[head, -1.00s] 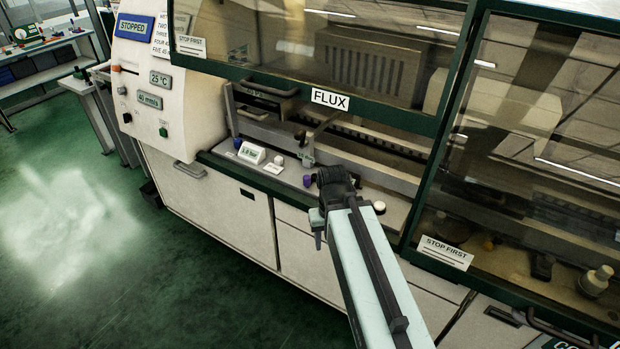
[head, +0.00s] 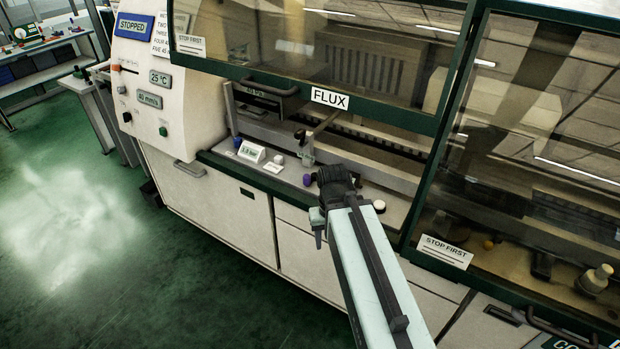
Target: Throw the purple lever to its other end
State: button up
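A small purple knob (head: 307,180), which looks like the end of the purple lever, shows on the ledge under the FLUX window, just left of my gripper. The rest of the lever is hidden or too small to make out. My gripper (head: 333,178) reaches over the ledge, seen from behind and above. Its fingers are hidden by its own dark body, so I cannot tell whether they are open or touch the lever.
A small display (head: 251,152), a white label (head: 273,168) and a light knob (head: 278,160) sit left on the ledge. A round white button (head: 379,205) is to the right. The FLUX window frame (head: 300,93) overhangs above. Green floor (head: 120,260) is clear at left.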

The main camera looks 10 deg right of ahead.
aim_at(308, 180)
jog(key=u, duration=1.4)
jog(key=k, duration=0.65)
jog(key=u, duration=0.25)
jog(key=i, duration=1)
jog(key=z, duration=0.05)
